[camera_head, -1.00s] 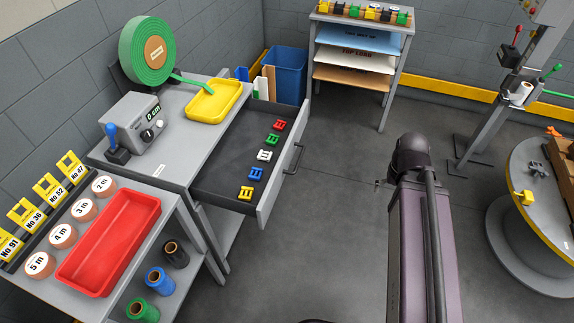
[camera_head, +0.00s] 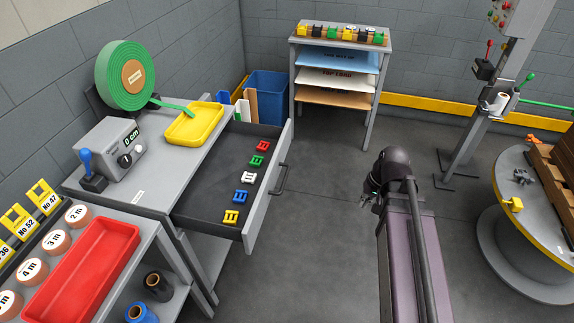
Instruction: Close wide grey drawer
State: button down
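The wide grey drawer (camera_head: 211,190) stands pulled out from the grey workbench (camera_head: 150,178) at left. Its front panel (camera_head: 262,200) faces right and carries a dark bar handle (camera_head: 281,178). Several small coloured clips lie in it in a row: red (camera_head: 263,146), green (camera_head: 257,160), white (camera_head: 249,177), blue (camera_head: 241,196) and yellow (camera_head: 231,216). My gripper (camera_head: 368,199) shows only as a small dark tip beside my arm, right of the drawer and apart from the handle. The arm hides most of it, and its finger opening is too small to make out.
A yellow tray (camera_head: 194,138), green roll (camera_head: 103,75) and length meter (camera_head: 112,146) sit on the bench. A red tray (camera_head: 128,237) is at lower left. A blue bin (camera_head: 270,78) and shelf rack (camera_head: 292,44) stand behind. A round table (camera_head: 488,222) is at right. Floor between drawer and arm is clear.

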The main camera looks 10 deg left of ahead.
aim_at(283, 155)
jog(key=w+a+f+y+b, duration=0.2)
jog(key=w+a+y+b, duration=0.2)
jog(key=w+b, duration=0.3)
jog(key=w+a+f+t+y+b, duration=0.1)
jog(key=w+a+f+y+b, duration=0.2)
jog(key=w+y+b, duration=0.3)
jog(key=w+a+f+m+y+b, duration=0.1)
jog(key=w+a+y+b, duration=0.4)
jog(key=w+b, duration=0.5)
jog(key=shift+a+f+t+b, duration=0.2)
jog(key=shift+f+t+b, duration=0.1)
jog(key=shift+f+b, duration=0.55)
jog(key=shift+a, duration=0.1)
jog(key=a, duration=0.9)
jog(key=w+a, duration=0.1)
jog(key=a, duration=0.3)
jog(key=shift+a, duration=0.4)
jog(key=shift+w, duration=0.15)
